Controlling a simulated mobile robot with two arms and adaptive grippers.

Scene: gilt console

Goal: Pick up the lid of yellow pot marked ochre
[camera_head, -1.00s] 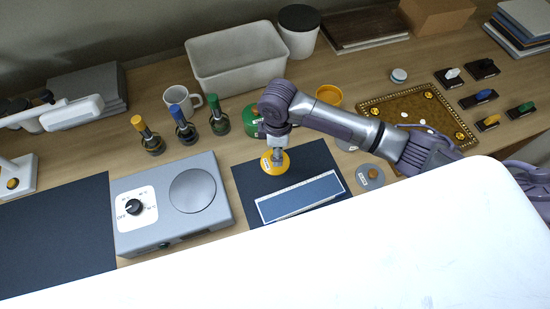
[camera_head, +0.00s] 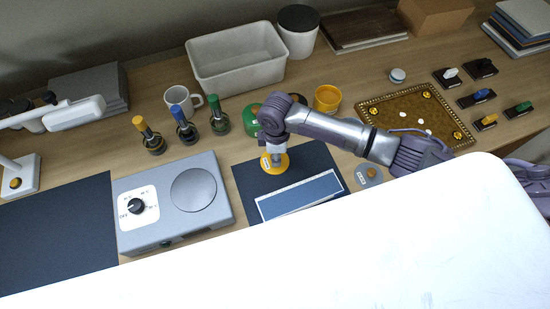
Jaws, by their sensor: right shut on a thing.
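The yellow lid (camera_head: 283,168), with a small white label, lies at the back of the dark mat in front of my right arm. My right gripper (camera_head: 276,158) points down at it and is shut on the lid's middle, hiding the knob. The lid seems to rest on the mat still. The yellow pot (camera_head: 327,99) stands open behind my right arm, partly hidden by it; no marking on it can be read. My left gripper is not in view.
A green pot (camera_head: 251,121) stands close behind my right arm. A grey lid (camera_head: 368,176) lies right of the mat, beside a blue panel (camera_head: 300,196). A hotplate (camera_head: 150,220) stands left. An ornate tray (camera_head: 437,143) is at right.

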